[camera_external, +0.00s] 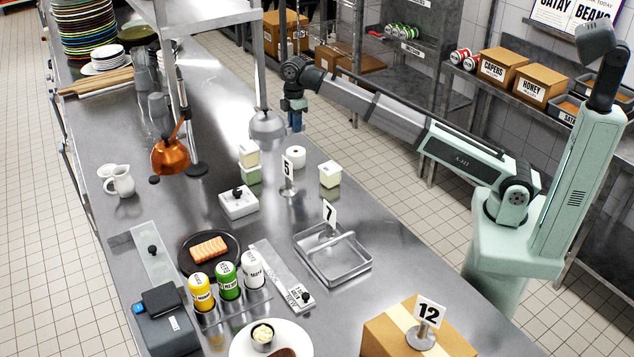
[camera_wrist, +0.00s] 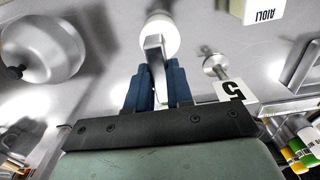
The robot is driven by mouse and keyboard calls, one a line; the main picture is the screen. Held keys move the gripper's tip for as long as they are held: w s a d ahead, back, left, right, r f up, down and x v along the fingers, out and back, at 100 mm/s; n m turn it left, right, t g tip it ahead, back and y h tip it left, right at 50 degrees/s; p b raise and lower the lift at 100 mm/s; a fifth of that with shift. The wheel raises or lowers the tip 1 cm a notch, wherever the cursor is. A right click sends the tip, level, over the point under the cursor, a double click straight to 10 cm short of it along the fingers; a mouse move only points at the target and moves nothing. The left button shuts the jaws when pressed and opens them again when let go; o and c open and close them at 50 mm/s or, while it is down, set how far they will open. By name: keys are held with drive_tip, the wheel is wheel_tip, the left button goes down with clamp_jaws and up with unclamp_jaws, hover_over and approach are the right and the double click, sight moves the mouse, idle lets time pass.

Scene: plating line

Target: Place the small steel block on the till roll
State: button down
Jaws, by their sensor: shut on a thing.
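My gripper (camera_wrist: 158,92) shows its two blue fingers in the wrist view, shut on the small steel block (camera_wrist: 155,55). The block sticks out past the fingertips. The white till roll (camera_wrist: 168,27) lies beyond it, partly covered by the block in that view. In the external view the till roll (camera_external: 295,155) stands on the steel counter behind the number 5 stand, and my gripper (camera_external: 296,126) points down above it with a visible gap. The block is too small to make out clearly there.
The number 5 stand (camera_external: 288,172) and a pale tub (camera_external: 330,174) stand close to the till roll. A metal tray (camera_external: 333,254) lies nearer the camera.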

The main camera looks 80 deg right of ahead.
drive_tip(key=shift+f, duration=3.7)
drive_tip(key=shift+f, duration=0.1)
drive_tip(key=c, duration=1)
unclamp_jaws()
wheel_tip(320, 180, up, 12)
drive_tip(key=shift+r, duration=0.1)
